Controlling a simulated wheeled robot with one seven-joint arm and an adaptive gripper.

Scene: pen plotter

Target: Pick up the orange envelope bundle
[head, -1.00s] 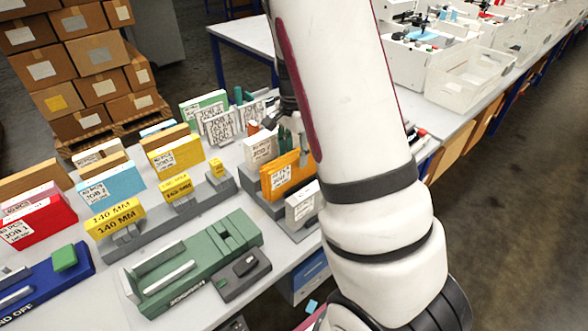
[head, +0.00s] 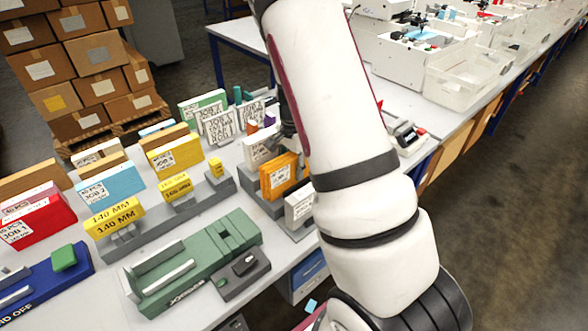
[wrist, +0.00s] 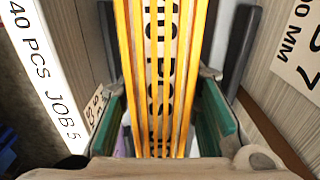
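The orange envelope bundle (head: 278,180) stands upright in a grey holder on the table in the head view, its right part hidden by my arm. In the wrist view the orange bundle (wrist: 160,70) runs down the middle, with black print between its orange edges. My gripper (wrist: 165,125) is open, with one green-padded finger on each side of the bundle. Narrow gaps show between the pads and the bundle. In the head view my arm mostly hides the gripper.
A white job bundle (head: 300,202) stands just in front of the orange one, and another white bundle (head: 260,147) just behind. In the wrist view, a white labelled bundle (wrist: 45,70) and a grey one (wrist: 285,60) flank the gripper closely. A green jogger (head: 195,262) lies in front.

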